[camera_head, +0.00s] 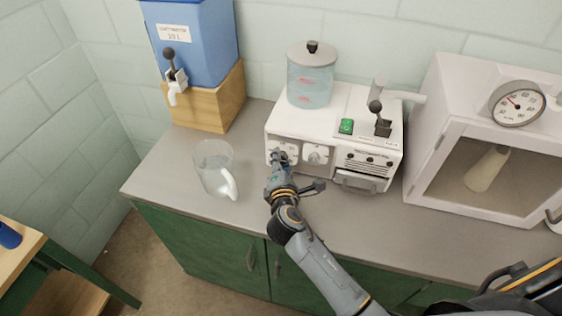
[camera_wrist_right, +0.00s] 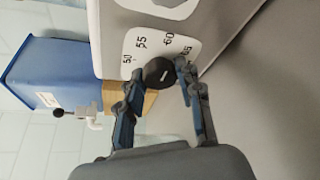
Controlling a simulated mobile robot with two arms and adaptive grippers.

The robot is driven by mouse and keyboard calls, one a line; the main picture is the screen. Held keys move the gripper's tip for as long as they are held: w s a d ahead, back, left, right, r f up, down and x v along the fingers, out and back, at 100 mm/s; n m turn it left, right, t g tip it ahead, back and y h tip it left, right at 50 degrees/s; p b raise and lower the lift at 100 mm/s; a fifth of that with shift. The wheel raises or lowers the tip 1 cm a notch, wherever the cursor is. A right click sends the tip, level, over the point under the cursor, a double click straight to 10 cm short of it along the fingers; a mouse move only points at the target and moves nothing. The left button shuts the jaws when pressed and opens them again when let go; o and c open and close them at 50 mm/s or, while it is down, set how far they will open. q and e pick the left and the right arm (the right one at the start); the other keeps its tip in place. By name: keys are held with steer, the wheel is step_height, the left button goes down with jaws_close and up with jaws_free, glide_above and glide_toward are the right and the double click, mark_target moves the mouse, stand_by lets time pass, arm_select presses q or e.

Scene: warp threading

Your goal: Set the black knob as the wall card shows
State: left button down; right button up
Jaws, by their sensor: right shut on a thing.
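The black knob (camera_wrist_right: 158,72) is on a white dial plate (camera_wrist_right: 133,42) on the front of a white machine (camera_head: 335,128). The plate reads 50, 55, 60 and a partly covered number that looks like 65. A short pale mark shows on the knob face, but I cannot tell which number it points to. My right gripper (camera_head: 279,159) is shut on the knob, one finger on each side; its fingers (camera_wrist_right: 161,76) show in the right wrist view. In the head view the gripper mostly hides the knob. My left gripper and the wall card are not in view.
A second dial (camera_head: 316,155) sits just right of the gripper. A clear pitcher (camera_head: 214,170) stands left on the grey counter (camera_head: 160,172). A blue water tank (camera_head: 195,45) on a wooden stand (camera_head: 218,103) is behind. A white cabinet with a gauge (camera_head: 517,104) stands right.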

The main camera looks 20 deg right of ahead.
steer(key=o, duration=1.1)
steer(key=shift+o, duration=0.2)
steer(key=shift+s+a, duration=0.15)
steer(key=shift+s, duration=0.35)
steer(key=v, duration=1.1)
